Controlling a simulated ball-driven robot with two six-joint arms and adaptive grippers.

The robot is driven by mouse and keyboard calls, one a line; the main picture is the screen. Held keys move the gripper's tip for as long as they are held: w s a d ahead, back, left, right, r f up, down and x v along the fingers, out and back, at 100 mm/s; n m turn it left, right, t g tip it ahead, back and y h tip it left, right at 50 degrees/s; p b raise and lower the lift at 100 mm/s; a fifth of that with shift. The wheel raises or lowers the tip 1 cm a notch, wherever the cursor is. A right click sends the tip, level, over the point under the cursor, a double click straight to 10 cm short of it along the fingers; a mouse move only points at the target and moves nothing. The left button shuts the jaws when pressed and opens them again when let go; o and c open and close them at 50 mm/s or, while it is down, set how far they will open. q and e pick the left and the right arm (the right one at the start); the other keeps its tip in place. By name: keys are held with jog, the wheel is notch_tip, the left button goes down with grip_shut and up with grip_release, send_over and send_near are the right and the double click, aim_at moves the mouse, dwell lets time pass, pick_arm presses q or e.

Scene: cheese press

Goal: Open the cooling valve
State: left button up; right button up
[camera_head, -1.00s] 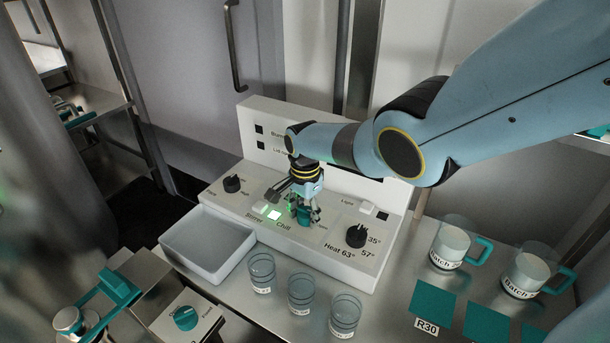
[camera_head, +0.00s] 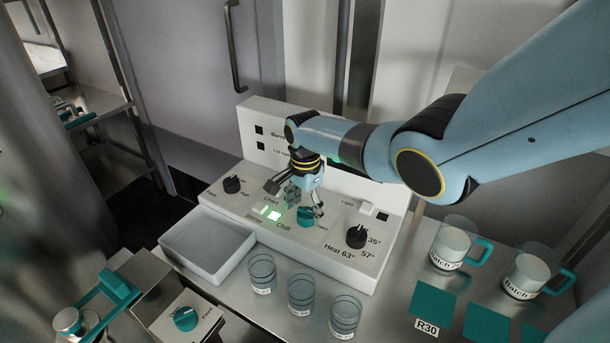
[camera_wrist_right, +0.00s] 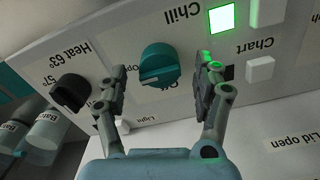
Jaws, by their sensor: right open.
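A round teal knob (camera_head: 305,216) sits on the white control panel (camera_head: 225,205) beside the printed word "Chill". It also shows in the right wrist view (camera_wrist_right: 160,65), between the words "Chill" and "Off". Which way it points I cannot tell for sure. My right gripper (camera_head: 296,199) is open and empty just above the panel, close to the knob. In the right wrist view its two fingers (camera_wrist_right: 164,78) stand apart on either side of the knob, with visible gaps to it. A square light (camera_wrist_right: 222,18) near "Chill" glows green. My left gripper is not in view.
A black heat knob (camera_head: 356,236) stands right of the teal one and another black knob (camera_head: 232,184) left. Several clear cups, including one (camera_head: 301,293), and a white tray (camera_head: 208,245) line the panel's front. Batch mugs (camera_head: 449,248) stand right. Another teal knob (camera_head: 185,318) is front left.

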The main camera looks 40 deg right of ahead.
aim_at(305, 211)
notch_tip(305, 211, up, 10)
jog(key=shift+f, duration=0.15)
dwell(0.7)
